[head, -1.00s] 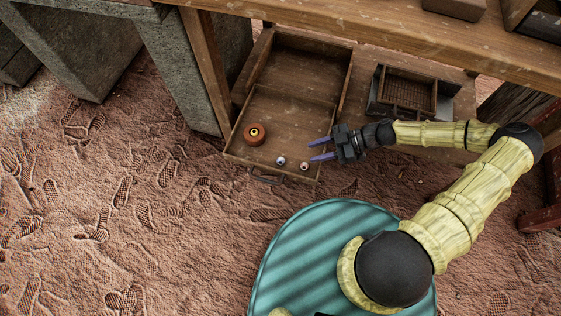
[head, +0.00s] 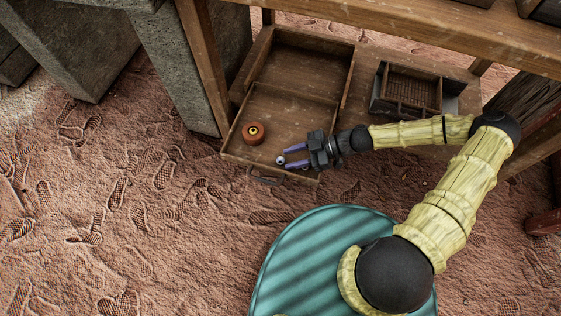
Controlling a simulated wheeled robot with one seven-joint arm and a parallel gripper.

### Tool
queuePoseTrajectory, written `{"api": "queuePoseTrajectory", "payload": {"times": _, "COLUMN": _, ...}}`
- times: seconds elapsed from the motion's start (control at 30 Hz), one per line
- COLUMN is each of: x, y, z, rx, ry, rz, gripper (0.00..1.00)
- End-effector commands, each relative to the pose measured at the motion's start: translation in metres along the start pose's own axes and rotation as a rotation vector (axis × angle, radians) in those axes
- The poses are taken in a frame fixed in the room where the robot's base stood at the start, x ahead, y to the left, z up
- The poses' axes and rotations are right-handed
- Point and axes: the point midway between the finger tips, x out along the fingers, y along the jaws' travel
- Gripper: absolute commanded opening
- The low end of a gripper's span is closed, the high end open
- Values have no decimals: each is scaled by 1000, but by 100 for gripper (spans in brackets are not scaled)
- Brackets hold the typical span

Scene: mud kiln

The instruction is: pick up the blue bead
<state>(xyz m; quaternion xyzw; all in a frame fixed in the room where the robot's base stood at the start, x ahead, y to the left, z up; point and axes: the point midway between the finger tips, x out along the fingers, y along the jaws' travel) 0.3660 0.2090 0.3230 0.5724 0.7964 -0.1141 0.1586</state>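The blue bead (head: 280,161) is a small pale-blue ball with a dark centre, lying in the front part of the open wooden drawer (head: 262,103). My gripper (head: 286,157) reaches in from the right, with its two purple fingers apart. The bead shows at the tips of the fingers, close to the lower one; I cannot tell whether they touch or how high the fingers are above it. Nothing is visibly held.
A second, pinkish bead is mostly hidden under my gripper. A box with a mesh-like inside (head: 410,88) stands to the right. Drawer walls surround the bead.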

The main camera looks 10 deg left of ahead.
Motion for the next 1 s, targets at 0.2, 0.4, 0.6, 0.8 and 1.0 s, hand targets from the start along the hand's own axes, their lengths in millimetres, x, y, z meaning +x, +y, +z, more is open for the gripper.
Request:
{"api": "queuePoseTrajectory", "payload": {"times": 0.2, "x": 15, "y": 0, "z": 0, "rx": -1, "ry": 0, "rz": 0, "gripper": 36}}
{"api": "queuePoseTrajectory", "payload": {"times": 0.4, "x": 14, "y": 0, "z": 0, "rx": 0, "ry": 0, "rz": 0, "gripper": 36}}
{"api": "queuePoseTrajectory", "payload": {"times": 0.6, "x": 14, "y": 0, "z": 0, "rx": 0, "ry": 0, "rz": 0, "gripper": 36}}
{"api": "queuePoseTrajectory", "payload": {"times": 0.8, "x": 14, "y": 0, "z": 0, "rx": 0, "ry": 0, "rz": 0, "gripper": 8}}
{"api": "queuePoseTrajectory", "payload": {"times": 1.0, "x": 14, "y": 0, "z": 0, "rx": 0, "ry": 0, "rz": 0, "gripper": 2}}
